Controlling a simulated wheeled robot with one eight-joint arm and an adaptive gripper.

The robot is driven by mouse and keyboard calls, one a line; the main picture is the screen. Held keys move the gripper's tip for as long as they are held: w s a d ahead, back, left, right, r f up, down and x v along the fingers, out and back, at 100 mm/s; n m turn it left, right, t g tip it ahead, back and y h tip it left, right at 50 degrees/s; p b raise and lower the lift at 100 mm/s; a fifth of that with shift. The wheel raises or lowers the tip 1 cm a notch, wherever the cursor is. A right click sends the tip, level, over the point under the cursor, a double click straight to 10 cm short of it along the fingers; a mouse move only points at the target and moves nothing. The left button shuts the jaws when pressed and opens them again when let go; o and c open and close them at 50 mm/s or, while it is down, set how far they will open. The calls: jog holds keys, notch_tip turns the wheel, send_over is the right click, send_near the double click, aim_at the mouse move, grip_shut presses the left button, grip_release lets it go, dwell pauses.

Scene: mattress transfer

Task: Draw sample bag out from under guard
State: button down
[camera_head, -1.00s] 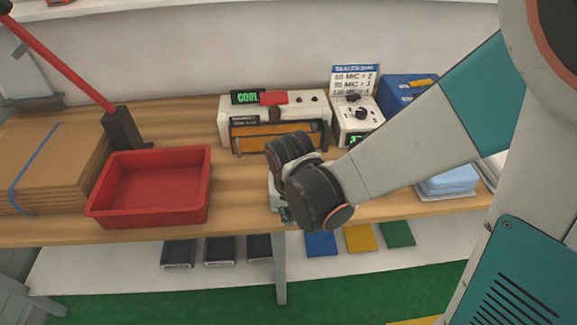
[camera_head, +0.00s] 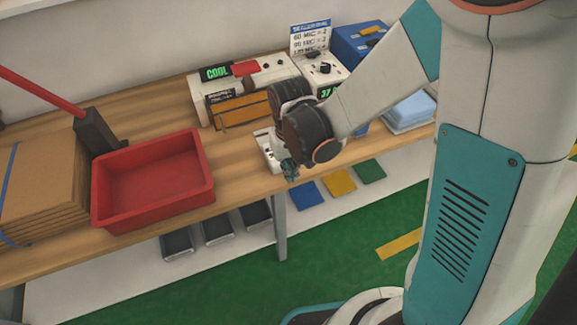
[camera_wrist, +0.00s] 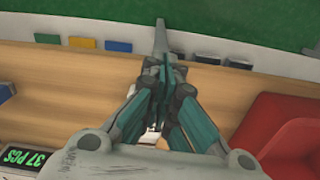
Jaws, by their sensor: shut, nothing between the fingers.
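The sealer (camera_head: 272,74) is a white bench machine with a green COOL display and a red part on top. An orange-yellow guard bar (camera_head: 240,109) runs along its front. I cannot make out a sample bag; the guard and my wrist may hide it. My gripper (camera_head: 290,172) is over the front edge of the bench, in front of the sealer and apart from the guard. In the wrist view, its teal fingers (camera_wrist: 163,68) are shut together with nothing seen between them.
A red tray (camera_head: 196,205) stands left of my gripper, beside stacked cardboard (camera_head: 48,175). A counter box (camera_head: 325,70), a blue case (camera_head: 358,43) and a pale blue stack (camera_head: 410,108) stand right. Bare wooden bench (camera_head: 237,150) lies between tray and gripper.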

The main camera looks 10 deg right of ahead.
aim_at(283, 176)
notch_tip(283, 176, down, 7)
jog(key=shift+f+b, duration=0.15)
jog(key=shift+b, duration=1.1)
jog(key=shift+w+a+b, duration=0.15)
jog(key=shift+w+a, duration=0.1)
jog(key=shift+w, duration=0.75)
jog(key=shift+w+a+b, duration=0.15)
jog(key=shift+w+a, duration=0.05)
jog(key=shift+w, duration=0.8)
jog(key=shift+w+a, duration=0.15)
jog(key=shift+w, duration=0.8)
jog(key=shift+s, duration=0.1)
